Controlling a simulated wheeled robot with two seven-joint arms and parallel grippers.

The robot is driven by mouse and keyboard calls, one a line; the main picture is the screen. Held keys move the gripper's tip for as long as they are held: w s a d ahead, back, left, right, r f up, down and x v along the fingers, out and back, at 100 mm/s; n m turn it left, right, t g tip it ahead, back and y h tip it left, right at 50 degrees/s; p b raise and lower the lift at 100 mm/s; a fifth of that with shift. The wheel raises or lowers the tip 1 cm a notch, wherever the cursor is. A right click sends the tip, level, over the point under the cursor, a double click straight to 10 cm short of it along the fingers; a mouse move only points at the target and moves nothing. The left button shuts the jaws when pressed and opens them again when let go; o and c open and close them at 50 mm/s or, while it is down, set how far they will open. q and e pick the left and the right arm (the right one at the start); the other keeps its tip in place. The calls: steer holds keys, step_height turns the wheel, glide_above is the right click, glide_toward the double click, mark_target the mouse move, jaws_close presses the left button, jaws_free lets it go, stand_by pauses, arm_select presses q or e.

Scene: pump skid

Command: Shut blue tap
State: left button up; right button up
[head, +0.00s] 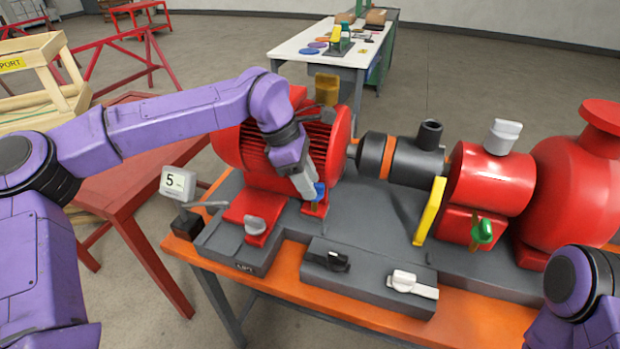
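Most of the tap's body below the handle is hard to make out. My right arm shows only at the lower right, and its gripper is out of view.
A green tap (482,231) and a yellow lever (429,211) are on the pump at right. A black switch (331,260), a white switch (412,284) and a grey knob (255,225) sit along the front. A display reading 5 (178,184) stands at the left corner.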

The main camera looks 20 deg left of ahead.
stand_by(0.4)
arm_select(q)
steer(key=shift+a+r+p, duration=0.15)
steer(key=shift+r+p, duration=0.4)
steer(key=shift+p, duration=0.05)
steer(key=p+v, duration=0.6)
steer(key=v, duration=0.1)
steer(key=shift+p, duration=0.35)
steer(key=shift+a+f, duration=0.1)
steer(key=shift+f, duration=0.05)
